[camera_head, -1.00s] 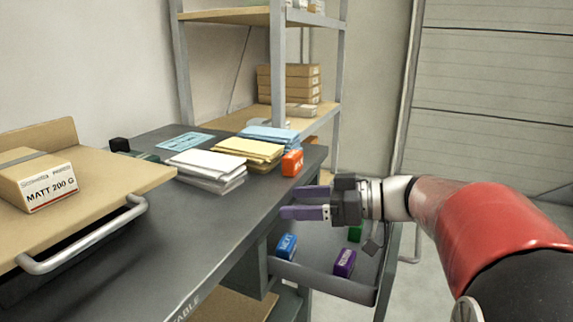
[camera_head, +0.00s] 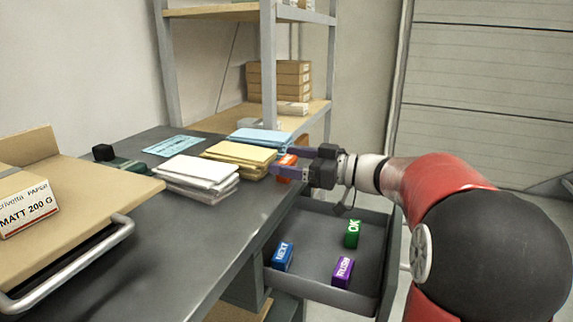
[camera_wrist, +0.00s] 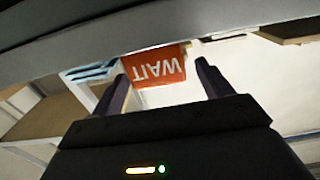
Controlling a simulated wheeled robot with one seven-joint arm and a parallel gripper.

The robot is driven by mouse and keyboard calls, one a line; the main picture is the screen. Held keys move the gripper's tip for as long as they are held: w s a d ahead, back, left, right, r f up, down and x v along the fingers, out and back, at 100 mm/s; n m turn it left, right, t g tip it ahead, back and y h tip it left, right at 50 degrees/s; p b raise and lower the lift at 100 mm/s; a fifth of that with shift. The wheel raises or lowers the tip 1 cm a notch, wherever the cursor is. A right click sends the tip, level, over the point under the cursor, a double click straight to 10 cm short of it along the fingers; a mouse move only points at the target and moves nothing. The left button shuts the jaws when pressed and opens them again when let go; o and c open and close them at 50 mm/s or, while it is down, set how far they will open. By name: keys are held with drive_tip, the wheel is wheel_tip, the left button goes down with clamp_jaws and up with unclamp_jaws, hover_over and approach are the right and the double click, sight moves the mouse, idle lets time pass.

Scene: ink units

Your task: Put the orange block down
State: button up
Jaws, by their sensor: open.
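The orange block (camera_head: 285,160) stands on the dark table top near its right edge, beside the stacks of paper. My gripper (camera_head: 281,163) is open at the block and partly hides it in the head view. In the wrist view the block (camera_wrist: 158,66) appears upside down with the word WAIT, between the two spread fingertips (camera_wrist: 162,73). I cannot tell whether the fingers touch it.
Yellow envelopes (camera_head: 240,155), white envelopes (camera_head: 197,172) and blue ones (camera_head: 260,136) lie left of the block. An open drawer (camera_head: 318,292) below holds a blue block (camera_head: 283,256), a purple block (camera_head: 343,271) and a green block (camera_head: 352,233). A shelf rack (camera_head: 268,70) stands behind.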

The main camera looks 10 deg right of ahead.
sight(287, 159)
drive_tip(key=shift+w+a, duration=0.35)
drive_tip(key=shift+a, duration=0.1)
drive_tip(key=c, duration=1.1)
drive_tip(key=shift+c, duration=0.2)
wheel_tip(287, 159, up, 18)
drive_tip(key=shift+p, duration=0.4)
drive_tip(key=shift+f, duration=0.1)
